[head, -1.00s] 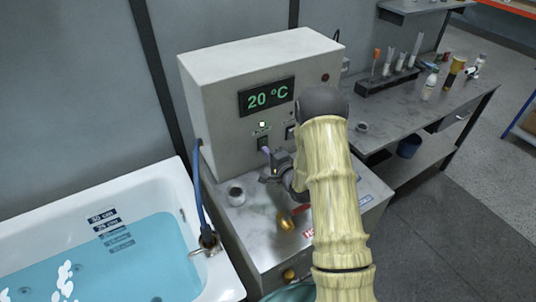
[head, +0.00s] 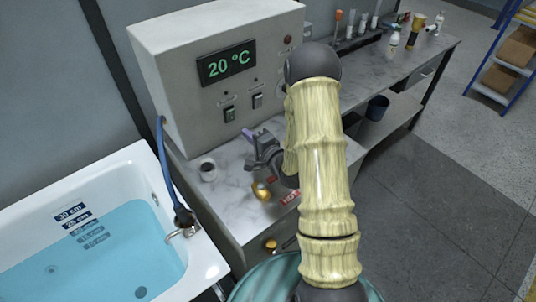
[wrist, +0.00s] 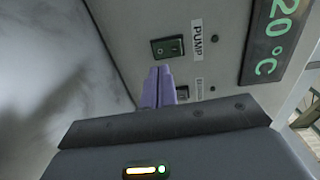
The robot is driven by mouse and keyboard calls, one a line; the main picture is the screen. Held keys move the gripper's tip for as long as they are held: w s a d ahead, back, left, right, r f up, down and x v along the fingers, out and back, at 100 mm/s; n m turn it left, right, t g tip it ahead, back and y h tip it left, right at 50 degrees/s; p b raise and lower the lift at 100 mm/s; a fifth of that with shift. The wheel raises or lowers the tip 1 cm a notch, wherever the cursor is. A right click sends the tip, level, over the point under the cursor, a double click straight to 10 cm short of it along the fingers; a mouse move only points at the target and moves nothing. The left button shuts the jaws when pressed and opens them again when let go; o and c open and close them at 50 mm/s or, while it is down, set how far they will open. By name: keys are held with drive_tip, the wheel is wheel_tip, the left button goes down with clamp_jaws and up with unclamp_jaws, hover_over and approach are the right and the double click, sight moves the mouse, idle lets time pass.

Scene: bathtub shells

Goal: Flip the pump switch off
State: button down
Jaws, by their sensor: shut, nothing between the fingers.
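The pump switch is a green rocker (head: 230,114) on the front of the pale control box (head: 165,75). The wrist view shows the rocker (wrist: 167,47) beside its "PUMP" label, and the small lamp (wrist: 214,38) in line with it looks dark. My gripper (head: 246,133) has its purple fingers together, empty, in front of the panel and a little below and right of the switch. In the wrist view the closed fingertips (wrist: 160,72) appear just short of the rocker, apart from it as far as I can tell.
A second switch (head: 258,100) sits right of the pump switch. The display (head: 228,63) reads 20 °C. A blue hose (head: 168,170) runs to the water-filled bathtub (head: 130,160).

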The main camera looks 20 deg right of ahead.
drive_tip(key=p+v, duration=0.1)
drive_tip(key=v, duration=0.6)
drive_tip(key=shift+s+d+r+p, duration=0.15)
drive_tip(key=shift+s+r+p, duration=0.05)
drive_tip(key=shift+s+p, duration=0.15)
drive_tip(key=p+v, duration=0.2)
drive_tip(key=p, duration=0.2)
drive_tip(key=shift+s+f, duration=0.1)
